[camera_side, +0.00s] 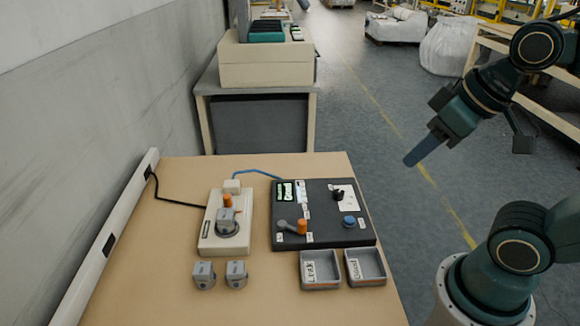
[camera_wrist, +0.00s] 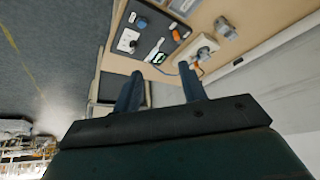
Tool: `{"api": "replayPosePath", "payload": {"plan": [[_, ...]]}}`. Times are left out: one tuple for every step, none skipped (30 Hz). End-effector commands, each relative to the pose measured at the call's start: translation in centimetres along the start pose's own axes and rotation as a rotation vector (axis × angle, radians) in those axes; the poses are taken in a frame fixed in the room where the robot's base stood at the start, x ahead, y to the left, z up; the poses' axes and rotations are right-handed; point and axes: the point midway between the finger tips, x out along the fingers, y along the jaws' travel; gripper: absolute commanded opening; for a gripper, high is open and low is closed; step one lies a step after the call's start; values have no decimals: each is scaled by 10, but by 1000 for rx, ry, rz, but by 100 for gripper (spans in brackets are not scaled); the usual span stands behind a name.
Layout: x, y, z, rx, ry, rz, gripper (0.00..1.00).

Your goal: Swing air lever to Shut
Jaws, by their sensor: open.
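The black control panel (camera_side: 325,238) lies on the table and carries a lever (camera_side: 290,227) at its front left. The lever has a grey arm and an orange end (camera_side: 301,227), which points right; small labels around it are too small to read. In the wrist view the panel (camera_wrist: 157,28) is at the top, with the orange end (camera_wrist: 176,35) near its right edge. My gripper (camera_side: 410,160) is in the air behind and right of the panel, well away from the lever. In the wrist view my gripper (camera_wrist: 159,84) is open, with nothing between its fingers.
The panel also has a black knob (camera_side: 338,194) and a blue button (camera_side: 349,221). A beige unit (camera_side: 212,238) with an orange part stands to its left. Two grey blocks (camera_side: 204,275) and two trays (camera_side: 320,272) are in front.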

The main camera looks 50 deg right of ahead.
Motion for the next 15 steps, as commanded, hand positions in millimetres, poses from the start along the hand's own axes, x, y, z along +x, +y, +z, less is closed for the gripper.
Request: {"api": "replayPosePath", "payload": {"plan": [[1,0,-2,6,-5,-1,42],[2,0,-4,11,-9,-1,42],[3,-1,-6,21,-16,-2,42],[4,-1,-8,31,-21,-2,42],[5,-2,-10,40,-29,-2,42],[7,-2,-14,56,-38,-3,42],[8,-2,-17,69,-47,-3,42],[10,-3,-20,84,-55,-3,42],[13,-4,-24,104,-69,-3,42],[15,-4,-28,121,-79,-2,42],[18,-5,-32,139,-89,-1,42],[22,-6,-37,162,-103,0,42],[25,-7,-41,181,-114,2,42],[28,-8,-44,200,-126,3,42],[32,-9,-50,225,-140,6,42]]}}
